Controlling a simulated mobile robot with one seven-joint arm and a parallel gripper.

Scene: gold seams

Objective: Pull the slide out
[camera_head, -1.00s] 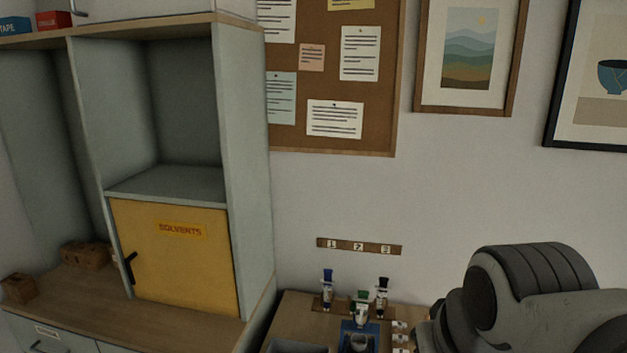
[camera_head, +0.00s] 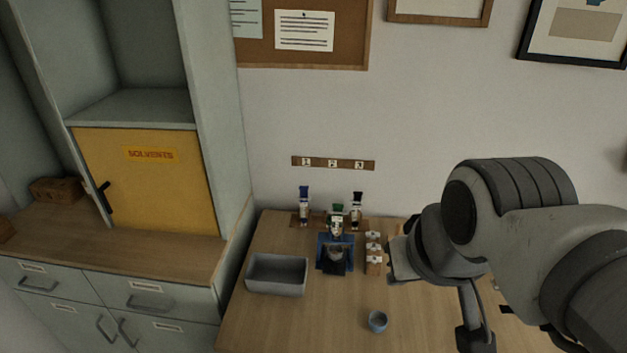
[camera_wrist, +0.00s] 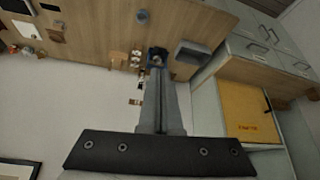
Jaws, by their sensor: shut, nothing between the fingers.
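I cannot make out for certain which part is the slide. My gripper (camera_wrist: 158,72) is shut and empty in the wrist view. Its fingers point toward the blue stand, which shows just beyond the tips, apparently with a gap. In the head view my arm covers most of the gripper.
A grey tray (camera_head: 277,287) stands left of the blue stand. Small white-topped blocks (camera_head: 373,262) stand close at its right. A small blue cup (camera_head: 377,320) is nearer the front. A cabinet with a yellow door (camera_head: 150,185) is at the left. The front-left tabletop is clear.

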